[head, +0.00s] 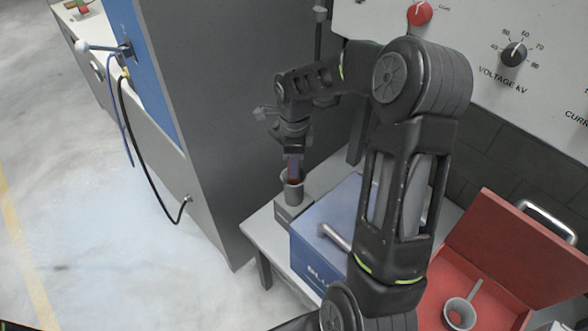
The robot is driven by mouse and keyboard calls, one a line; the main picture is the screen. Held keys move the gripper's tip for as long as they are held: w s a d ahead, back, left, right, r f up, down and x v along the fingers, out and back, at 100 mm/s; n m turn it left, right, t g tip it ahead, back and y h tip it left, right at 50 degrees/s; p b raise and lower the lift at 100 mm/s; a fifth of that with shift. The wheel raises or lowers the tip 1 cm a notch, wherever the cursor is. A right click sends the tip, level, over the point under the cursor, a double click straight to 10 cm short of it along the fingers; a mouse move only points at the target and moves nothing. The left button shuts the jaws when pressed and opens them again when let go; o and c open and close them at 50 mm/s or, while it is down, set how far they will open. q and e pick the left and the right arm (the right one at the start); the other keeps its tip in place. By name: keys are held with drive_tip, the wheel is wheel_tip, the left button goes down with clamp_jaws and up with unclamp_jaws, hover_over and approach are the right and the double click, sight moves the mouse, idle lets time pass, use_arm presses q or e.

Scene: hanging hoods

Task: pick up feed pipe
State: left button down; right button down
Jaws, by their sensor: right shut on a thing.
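My right gripper (294,152) points down over the small table in the middle of the head view. My left gripper is not in view.
A blue box (315,262) with a grey handle-like bar stands on the white table (262,228). An open red case (505,260) holds a grey ladle-like cup (460,313). A grey cabinet (230,90) stands left, a control panel (480,45) behind.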

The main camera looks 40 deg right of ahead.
wheel_tip(320, 180, up, 18)
idle(0.6)
idle(0.6)
drive_tip(key=shift+r+p, duration=0.75)
drive_tip(key=shift+r, duration=0.3)
idle(0.5)
